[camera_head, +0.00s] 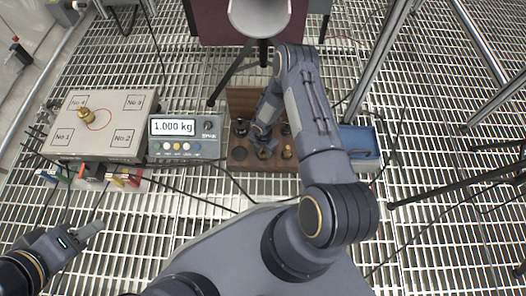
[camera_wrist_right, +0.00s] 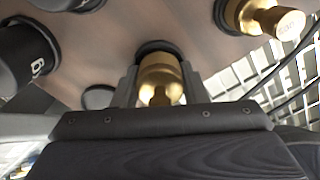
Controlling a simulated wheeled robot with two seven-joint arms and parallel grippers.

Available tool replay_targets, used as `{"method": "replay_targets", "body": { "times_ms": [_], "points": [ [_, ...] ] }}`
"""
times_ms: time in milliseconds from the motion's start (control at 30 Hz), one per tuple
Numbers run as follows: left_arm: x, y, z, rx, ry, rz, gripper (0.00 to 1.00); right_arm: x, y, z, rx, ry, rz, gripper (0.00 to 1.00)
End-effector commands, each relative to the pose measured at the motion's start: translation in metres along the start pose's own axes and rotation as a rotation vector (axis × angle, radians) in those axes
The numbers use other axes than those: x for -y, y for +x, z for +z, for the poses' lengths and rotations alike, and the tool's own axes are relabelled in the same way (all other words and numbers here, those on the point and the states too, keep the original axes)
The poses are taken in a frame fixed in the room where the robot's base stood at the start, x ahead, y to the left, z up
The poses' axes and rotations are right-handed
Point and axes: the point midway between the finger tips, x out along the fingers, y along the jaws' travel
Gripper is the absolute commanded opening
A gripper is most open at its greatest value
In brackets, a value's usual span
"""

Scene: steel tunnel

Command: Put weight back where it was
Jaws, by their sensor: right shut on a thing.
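A wooden weight box (camera_head: 238,160) stands at the centre in the head view, with black and brass pieces in it. My right gripper (camera_head: 264,146) reaches down into the box. In the right wrist view it (camera_wrist_right: 160,92) is shut on a brass weight (camera_wrist_right: 160,76), which sits at a dark round hole in the wood; how deep it sits I cannot tell. The scale display (camera_head: 173,127) reads 1.000 kg. My left gripper (camera_head: 90,229) is low at the left, away from everything; its jaw opening is unclear.
In the right wrist view a second brass weight (camera_wrist_right: 272,22) stands at the right and a black knob (camera_wrist_right: 22,60) at the left. A blue tray (camera_head: 360,143) lies right of the box. Cables cross the grating, and metal stand legs (camera_head: 380,55) rise at the right.

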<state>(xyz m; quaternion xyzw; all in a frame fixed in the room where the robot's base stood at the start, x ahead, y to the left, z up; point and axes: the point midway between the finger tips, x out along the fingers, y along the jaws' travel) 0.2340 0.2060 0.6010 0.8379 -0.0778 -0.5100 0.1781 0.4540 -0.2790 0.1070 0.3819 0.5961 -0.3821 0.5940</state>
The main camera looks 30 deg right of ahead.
Motion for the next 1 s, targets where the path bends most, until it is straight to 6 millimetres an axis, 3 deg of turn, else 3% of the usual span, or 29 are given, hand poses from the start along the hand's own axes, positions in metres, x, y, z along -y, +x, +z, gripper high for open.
{"method": "replay_targets", "body": {
  "times_ms": [300,333,500,833,1000],
  "points": [
    [0.001,0.003,0.001,0.000,0.000,0.000,0.36,-0.001,0.002,0.001,0.001,0.000,0.002,0.00],
    [0.001,0.002,0.001,0.000,0.000,0.000,0.36,-0.001,0.001,0.000,0.001,0.000,0.001,0.42],
    [0.001,0.002,0.001,0.000,0.000,0.000,0.36,-0.001,0.001,0.000,0.001,0.000,0.001,0.61],
    [-0.001,-0.003,-0.002,0.000,0.000,0.000,0.36,-0.001,-0.004,0.000,0.001,0.000,0.001,0.61],
    [-0.006,-0.013,-0.007,0.000,0.000,0.000,0.36,-0.001,-0.032,0.001,0.002,-0.001,0.003,0.61]
  ]
}}
